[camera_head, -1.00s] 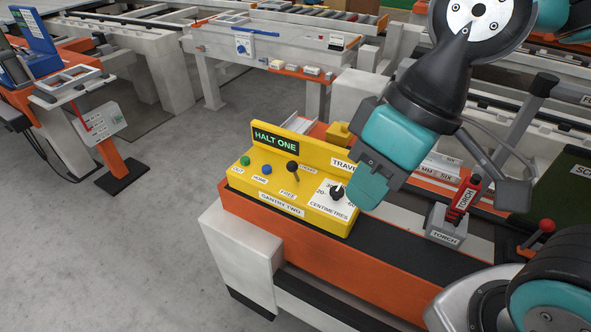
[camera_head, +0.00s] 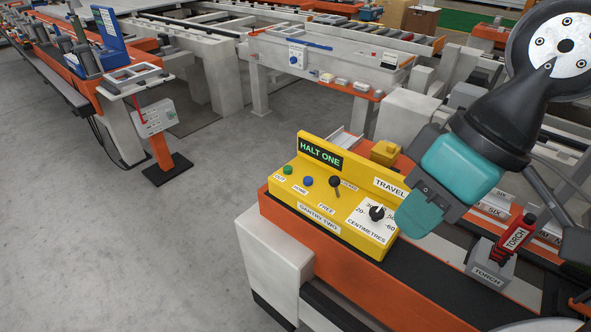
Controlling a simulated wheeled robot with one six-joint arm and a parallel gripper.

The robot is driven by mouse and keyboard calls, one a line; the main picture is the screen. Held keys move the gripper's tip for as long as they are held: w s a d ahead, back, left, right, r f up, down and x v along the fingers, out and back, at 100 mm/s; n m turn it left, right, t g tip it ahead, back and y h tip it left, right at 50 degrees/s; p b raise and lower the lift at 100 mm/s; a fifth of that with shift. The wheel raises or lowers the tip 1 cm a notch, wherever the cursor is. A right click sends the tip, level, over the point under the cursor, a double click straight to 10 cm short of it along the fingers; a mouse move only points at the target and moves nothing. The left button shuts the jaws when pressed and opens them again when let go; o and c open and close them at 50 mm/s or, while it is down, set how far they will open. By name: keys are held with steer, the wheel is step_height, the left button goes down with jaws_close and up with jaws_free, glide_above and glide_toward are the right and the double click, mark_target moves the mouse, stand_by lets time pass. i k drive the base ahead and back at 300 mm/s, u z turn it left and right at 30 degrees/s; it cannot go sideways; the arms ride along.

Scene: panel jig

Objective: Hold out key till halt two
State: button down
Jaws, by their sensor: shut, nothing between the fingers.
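The yellow control panel (camera_head: 309,213), marked GANTRY TWO, sits on an orange and black bench in the head view. Its green display (camera_head: 320,153) reads HALT ONE. The green key (camera_head: 287,169) labelled OUT is at the panel's left end, with the blue HOME key (camera_head: 308,181) beside it. A black lever (camera_head: 335,181) stands near the FREE label. A black dial (camera_head: 376,213) sits on the CENTIMETRES scale. My gripper (camera_head: 415,217) is shut and empty, its teal tip just right of the dial, well away from the OUT key. Whether it touches the panel is unclear.
A red torch (camera_head: 515,238) stands in a grey holder right of the panel. A small yellow block (camera_head: 384,153) is behind it. Open grey floor lies left of the bench. A white table (camera_head: 330,60) stands behind, and a small grey box on an orange post (camera_head: 153,118) at left.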

mark_target(287, 169)
steer(key=u, duration=1.1)
steer(key=i, duration=0.95)
steer(key=z, duration=0.7)
